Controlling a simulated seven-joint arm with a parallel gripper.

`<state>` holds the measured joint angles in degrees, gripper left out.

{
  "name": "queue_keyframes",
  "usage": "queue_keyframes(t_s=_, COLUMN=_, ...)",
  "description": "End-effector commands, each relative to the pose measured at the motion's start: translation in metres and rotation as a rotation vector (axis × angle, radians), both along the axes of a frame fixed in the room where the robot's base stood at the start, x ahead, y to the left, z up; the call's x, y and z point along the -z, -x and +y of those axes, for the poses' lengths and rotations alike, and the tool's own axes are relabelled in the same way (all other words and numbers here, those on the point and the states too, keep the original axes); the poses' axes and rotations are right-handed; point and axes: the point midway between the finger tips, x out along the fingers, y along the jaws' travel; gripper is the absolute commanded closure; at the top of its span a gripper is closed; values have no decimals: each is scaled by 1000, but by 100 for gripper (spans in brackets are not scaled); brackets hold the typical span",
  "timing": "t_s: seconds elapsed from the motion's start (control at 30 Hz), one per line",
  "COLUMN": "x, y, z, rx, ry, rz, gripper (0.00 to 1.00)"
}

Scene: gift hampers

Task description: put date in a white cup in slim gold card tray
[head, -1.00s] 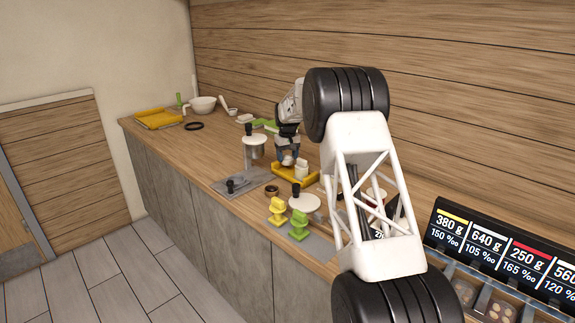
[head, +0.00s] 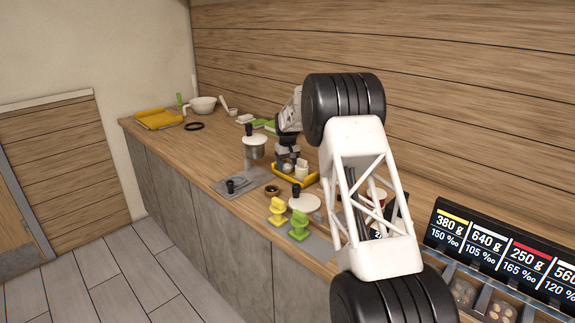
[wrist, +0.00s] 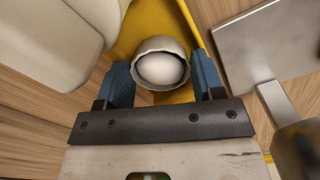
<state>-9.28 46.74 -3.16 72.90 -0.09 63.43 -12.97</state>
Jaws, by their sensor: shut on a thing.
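The slim gold card tray (head: 311,181) is yellow and lies on the counter in the middle of the head view. It also shows below the fingers in the wrist view (wrist: 139,31). My gripper (wrist: 163,76) has its blue fingers on either side of a white cup (wrist: 158,43) and is shut on it. A pale round thing (wrist: 162,69) fills the cup's mouth; I cannot make out a date. In the head view my gripper (head: 287,158) is low over the tray's left part. A small white container (head: 302,169) stands at the tray, beside the gripper.
A round white-topped stand (head: 304,203) and yellow (head: 277,212) and green (head: 299,225) pieces stand in front of the tray. A dispenser with a white disc (head: 254,151) is to the left. A flat metal piece (wrist: 261,42) lies right of the tray in the wrist view.

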Motion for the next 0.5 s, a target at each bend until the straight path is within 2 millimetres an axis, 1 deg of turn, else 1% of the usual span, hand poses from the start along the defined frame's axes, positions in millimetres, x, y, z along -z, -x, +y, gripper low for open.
queue_keyframes(t_s=0.23, x=3, y=0, z=0, rx=0, ry=0, rz=0, gripper=61)
queue_keyframes(t_s=0.27, x=3, y=0, z=0, rx=0, ry=0, rz=0, gripper=35)
queue_keyframes(t_s=0.3, x=3, y=0, z=0, rx=0, ry=0, rz=0, gripper=29)
queue_keyframes(t_s=0.37, x=3, y=0, z=0, rx=0, ry=0, rz=0, gripper=20)
queue_keyframes(t_s=0.4, x=3, y=0, z=0, rx=0, ry=0, rz=0, gripper=14)
queue_keyframes(t_s=0.5, x=3, y=0, z=0, rx=0, ry=0, rz=0, gripper=13)
